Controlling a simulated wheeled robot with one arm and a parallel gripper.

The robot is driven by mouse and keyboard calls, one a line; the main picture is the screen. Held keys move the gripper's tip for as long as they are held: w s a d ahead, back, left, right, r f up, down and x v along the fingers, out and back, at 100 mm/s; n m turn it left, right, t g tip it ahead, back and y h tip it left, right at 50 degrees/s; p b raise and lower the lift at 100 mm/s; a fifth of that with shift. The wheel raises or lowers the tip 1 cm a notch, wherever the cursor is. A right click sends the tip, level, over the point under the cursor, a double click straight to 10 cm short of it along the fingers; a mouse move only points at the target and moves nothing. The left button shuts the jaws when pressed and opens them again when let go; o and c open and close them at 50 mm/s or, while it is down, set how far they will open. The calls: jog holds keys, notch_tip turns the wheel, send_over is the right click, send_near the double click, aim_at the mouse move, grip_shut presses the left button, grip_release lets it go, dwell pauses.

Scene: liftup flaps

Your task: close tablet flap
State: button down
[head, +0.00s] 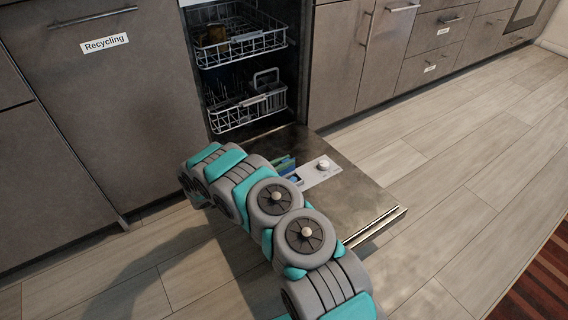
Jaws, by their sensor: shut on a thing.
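The dishwasher door (355,196) is folded down flat, its inner side facing up. A pale dispenser panel (312,177) with a round white knob (323,165) is set in it. At the panel's left end, a small blue and green piece (285,165) stands up, and it looks like the raised tablet flap. A bit of blue (296,180) shows beside it. My grey and teal arm reaches across the door's left side and hides part of this area. My gripper is hidden behind the arm, so its contact with the flap cannot be seen.
Two wire racks stand inside the dishwasher, an upper rack (240,45) and a lower rack (248,108). A cabinet front labelled Recycling (105,43) is on the left. More cabinets and drawers line the right. The wooden floor (470,150) right of the door is clear.

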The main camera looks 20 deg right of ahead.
aim_at(290, 168)
jog(key=m+b, duration=0.1)
jog(key=s+m+b, duration=0.1)
jog(key=m, duration=0.1)
jog(key=s+m+b, duration=0.1)
jog(key=shift+d+f+m, duration=0.15)
jog(key=shift+d+m, duration=0.05)
jog(key=shift+m, duration=0.1)
jog(key=s+m+b, duration=0.1)
jog(key=m+b, duration=0.1)
jog(key=shift+s+d+m, duration=0.1)
jog(key=shift+d+m, duration=0.05)
jog(key=shift+m, duration=0.15)
jog(key=m, duration=0.1)
jog(key=s+m, duration=0.1)
jog(key=m, duration=0.1)
jog(key=shift+s+d+f, duration=0.1)
jog(key=shift+s+f, duration=0.05)
jog(key=shift+f, duration=0.2)
jog(key=shift+s+f+m, duration=0.2)
jog(key=shift+m, duration=0.55)
jog(key=shift+s+f+m, duration=0.15)
jog(key=shift+f+m, duration=0.05)
jog(key=shift+m, duration=0.55)
jog(key=c, duration=0.8)
grip_release()
jog(key=shift+c, duration=0.2)
